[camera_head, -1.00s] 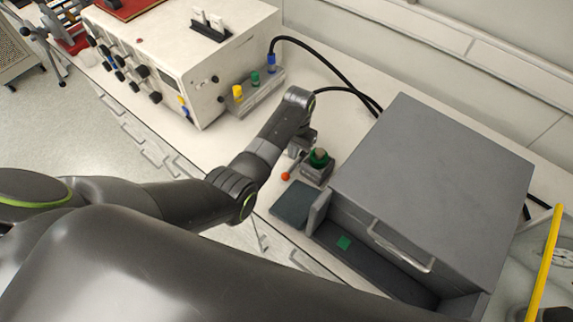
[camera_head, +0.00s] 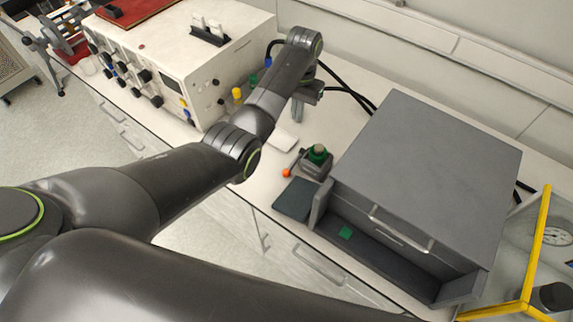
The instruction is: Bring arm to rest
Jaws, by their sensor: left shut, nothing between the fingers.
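My left arm comes in from the left and reaches up over the bench between the cream control box and the grey box. My left gripper (camera_head: 297,114) hangs from its wrist, pointing down, shut and empty. It is above the bench, behind the small device with a green top (camera_head: 318,153) and a red-orange ball lever (camera_head: 287,173), and apart from it. The fingertips are small and partly hidden by the wrist. A large dark link of mine fills the bottom of the view. My right gripper is not in view.
A large grey box (camera_head: 430,165) with a handle stands on the right of the bench. The cream control box (camera_head: 185,65) with knobs stands at the left. Black cables (camera_head: 345,88) run behind my gripper. A yellow-edged frame (camera_head: 537,250) is at the right.

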